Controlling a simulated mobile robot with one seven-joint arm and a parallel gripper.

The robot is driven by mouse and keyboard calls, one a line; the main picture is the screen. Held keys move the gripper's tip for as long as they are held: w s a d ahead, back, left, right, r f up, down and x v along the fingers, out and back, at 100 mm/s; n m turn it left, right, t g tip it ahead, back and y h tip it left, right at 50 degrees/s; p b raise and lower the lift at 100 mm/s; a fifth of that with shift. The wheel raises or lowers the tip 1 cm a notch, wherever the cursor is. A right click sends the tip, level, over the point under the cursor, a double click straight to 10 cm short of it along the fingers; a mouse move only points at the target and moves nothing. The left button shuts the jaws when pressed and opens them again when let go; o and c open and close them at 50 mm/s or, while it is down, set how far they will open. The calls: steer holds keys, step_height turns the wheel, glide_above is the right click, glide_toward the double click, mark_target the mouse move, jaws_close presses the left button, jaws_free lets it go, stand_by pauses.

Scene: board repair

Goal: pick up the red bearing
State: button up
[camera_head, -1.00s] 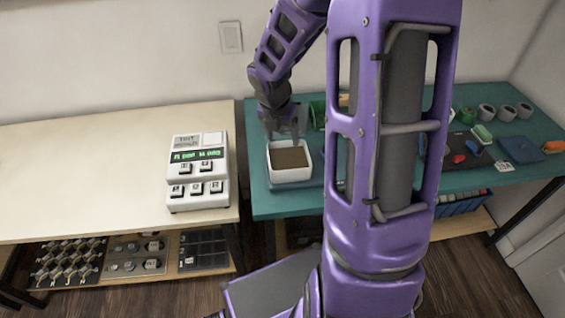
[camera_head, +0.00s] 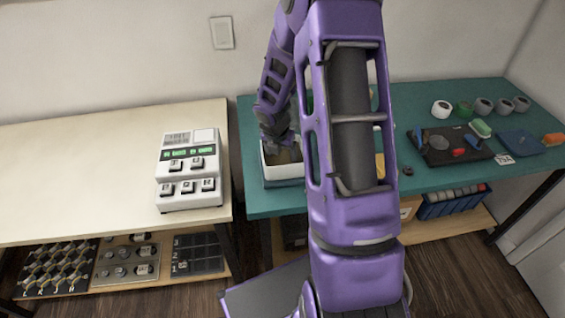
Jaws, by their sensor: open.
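My gripper (camera_head: 280,150) is at the left end of the teal bench. It points down at the white-walled box (camera_head: 273,174), with its fingertips low at the box opening. The jaws are open, and I see nothing held between them. I cannot clearly make out a red bearing. A small red piece (camera_head: 458,152) lies on the dark mat (camera_head: 443,158) at the right of the bench, far from my gripper, too small to identify. My purple arm covers the middle of the bench.
Several round rolls, one of them white (camera_head: 441,107), stand along the back right of the teal bench (camera_head: 415,185). A small dark ring (camera_head: 408,170) lies near the front edge. A blue bin (camera_head: 454,203) sits on the shelf below. A white keypad device (camera_head: 190,170) stands on the pale table.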

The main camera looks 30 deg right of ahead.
mark_target(282, 160)
steer(key=shift+f, duration=0.15)
jaws_close()
stand_by(0.4)
step_height(282, 160, up, 10)
steer(key=p, duration=0.3)
